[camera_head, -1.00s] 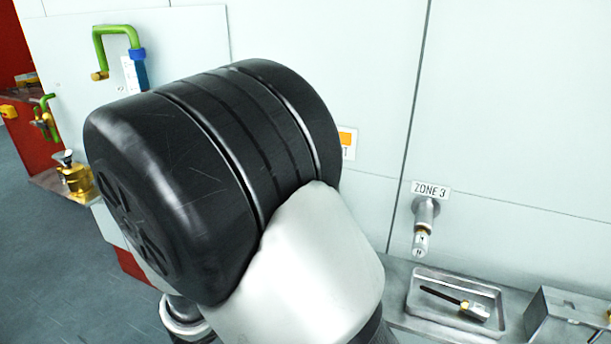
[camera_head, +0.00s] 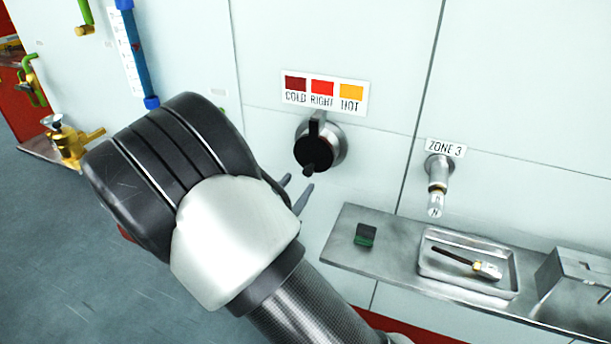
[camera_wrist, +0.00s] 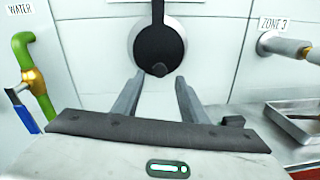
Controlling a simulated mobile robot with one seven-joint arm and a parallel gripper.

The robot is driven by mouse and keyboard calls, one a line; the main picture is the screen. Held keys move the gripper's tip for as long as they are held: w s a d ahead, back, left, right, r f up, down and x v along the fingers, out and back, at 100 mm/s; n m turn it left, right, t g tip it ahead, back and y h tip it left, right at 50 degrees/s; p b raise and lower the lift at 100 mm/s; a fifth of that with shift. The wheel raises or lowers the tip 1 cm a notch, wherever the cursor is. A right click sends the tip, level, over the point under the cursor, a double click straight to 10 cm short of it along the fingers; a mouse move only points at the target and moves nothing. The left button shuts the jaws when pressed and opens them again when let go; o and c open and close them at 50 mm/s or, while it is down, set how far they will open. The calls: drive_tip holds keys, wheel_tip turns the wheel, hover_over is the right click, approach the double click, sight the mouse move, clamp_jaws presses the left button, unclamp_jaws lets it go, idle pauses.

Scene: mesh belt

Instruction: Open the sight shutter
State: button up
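The sight shutter (camera_head: 314,152) is a round black cover with a small knob at its bottom. It hangs from a black arm over a silver round port (camera_head: 338,146) on the pale wall, under a COLD RIGHT HOT label (camera_head: 324,92). In the wrist view the shutter (camera_wrist: 158,45) is at top centre and covers most of the port (camera_wrist: 180,30). My gripper (camera_head: 298,183) is below the shutter, slightly left of it in the head view. In the wrist view my gripper (camera_wrist: 160,77) is open and empty, its fingertips apart on either side below the knob.
A metal shelf (camera_head: 390,243) runs along the wall at lower right, with a small dark green block (camera_head: 365,234) and a tray (camera_head: 470,285) holding a black-handled tool. The ZONE 3 fitting (camera_head: 438,175) sticks out above it. Pipes and a blue tube (camera_head: 135,58) are at left.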

sight(306, 173)
drive_tip(key=x, duration=0.6)
drive_tip(key=shift+s, duration=0.1)
clamp_jaws()
